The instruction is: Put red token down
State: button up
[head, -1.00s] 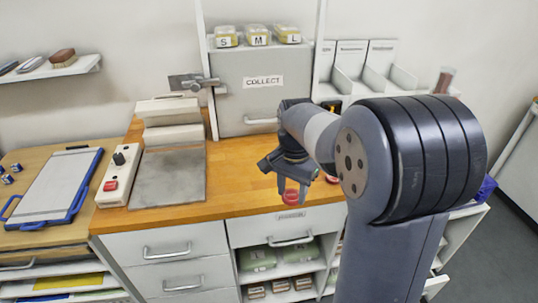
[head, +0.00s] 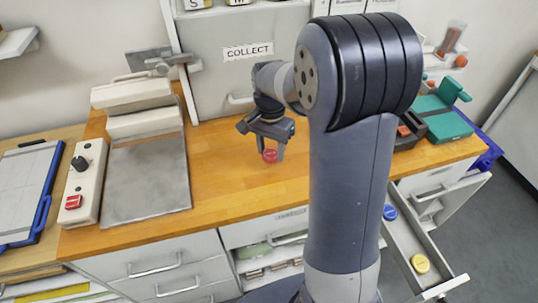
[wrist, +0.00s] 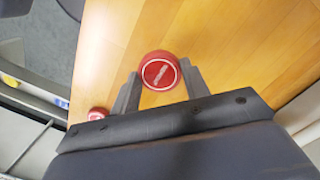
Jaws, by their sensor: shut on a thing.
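My gripper (head: 270,153) is shut on the red token (head: 270,156), over the wooden counter. In the wrist view the round red token (wrist: 160,72) sits between the two fingertips, its pale-ringed face with a light mark toward the camera. Whether it touches the counter I cannot tell. A second red round piece (wrist: 97,114) shows in the wrist view, outside the left finger near the counter's edge. My arm hides that part of the counter in the head view.
A metal plate device (head: 146,180) stands left, the COLLECT cabinet (head: 230,75) behind. An open drawer (head: 448,285) at lower right holds a blue token (head: 389,212) and a yellow token (head: 420,263). A green device (head: 440,118) stands right.

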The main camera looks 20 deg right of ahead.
aim_at(270, 152)
jog(key=shift+f, duration=2.3)
jog(key=shift+f, duration=0.2)
jog(key=o, duration=1)
jog(key=shift+c, duration=0.2)
jog(key=shift+r, duration=0.1)
jog(key=r, duration=0.8)
jog(key=w+r, duration=0.1)
jog(key=r, duration=0.3)
jog(key=shift+r, duration=0.15)
jog(key=shift+o, duration=0.3)
